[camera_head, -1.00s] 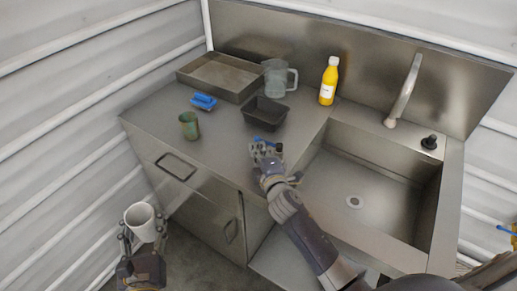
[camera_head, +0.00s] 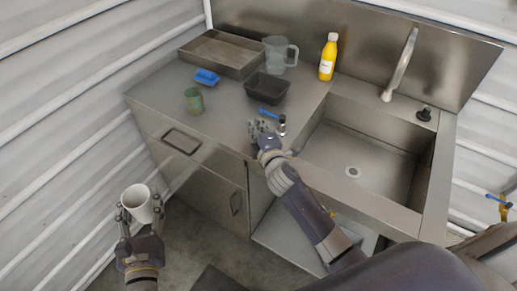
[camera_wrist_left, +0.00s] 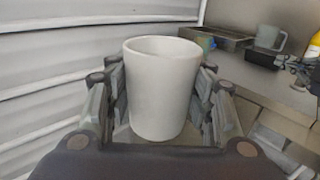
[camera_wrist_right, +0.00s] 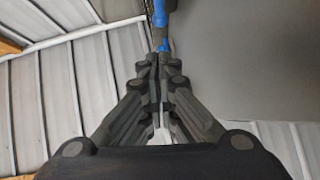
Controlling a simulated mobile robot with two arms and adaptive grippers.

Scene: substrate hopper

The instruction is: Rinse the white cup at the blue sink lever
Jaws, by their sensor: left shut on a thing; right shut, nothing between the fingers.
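The white cup (camera_head: 131,198) is upright in my left gripper (camera_head: 140,208), which is shut on its sides, to the left of the counter and clear of it. It fills the middle of the left wrist view (camera_wrist_left: 162,90). A blue lever (camera_head: 268,112) on a small dark and silver fitting shows at the counter's front edge, left of the sink (camera_head: 375,165). My right gripper (camera_head: 262,130) is shut and empty just in front of the lever. Blue also shows beyond its fingertips in the right wrist view (camera_wrist_right: 163,14); contact is unclear. No water shows under the faucet (camera_head: 401,65).
On the counter stand a green cup (camera_head: 194,100), a blue sponge-like item (camera_head: 206,77), a black tub (camera_head: 267,88), a metal tray (camera_head: 213,57), a clear jug (camera_head: 276,54) and a yellow bottle (camera_head: 328,57). The sink basin is empty.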

